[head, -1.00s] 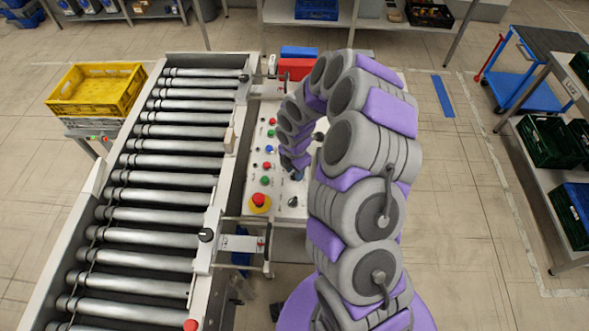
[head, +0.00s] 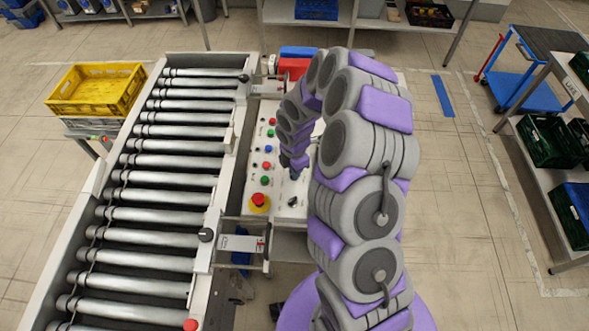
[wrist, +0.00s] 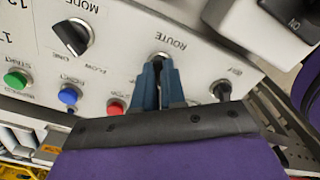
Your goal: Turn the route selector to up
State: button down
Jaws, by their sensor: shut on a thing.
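The route selector (wrist: 160,56) is on the pale control panel (wrist: 120,62), beside the upside-down ROUTE label in the wrist view. Only a small part of its top shows between the fingers, so I cannot tell which way it points. My gripper (wrist: 158,72) has its blue-grey fingers shut on the selector, reaching down close to the panel face. In the head view my gripper (head: 297,172) is low over the right side of the panel (head: 276,206), and the selector is hidden there by my arm.
A black MODE knob (wrist: 73,37) and another black knob (wrist: 221,90) flank the selector. Green (wrist: 17,79), blue (wrist: 68,95) and red (wrist: 116,107) buttons are close by. A red emergency stop (head: 259,200) is at the panel's near end. The roller conveyor (head: 158,178) runs along the left.

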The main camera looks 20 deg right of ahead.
jog(key=m, duration=0.4)
jog(key=shift+w, duration=0.1)
jog(key=m, duration=0.7)
jog(key=shift+m+b, duration=0.4)
jog(key=shift+m, duration=1.8)
jog(key=c, duration=1.2)
grip_release()
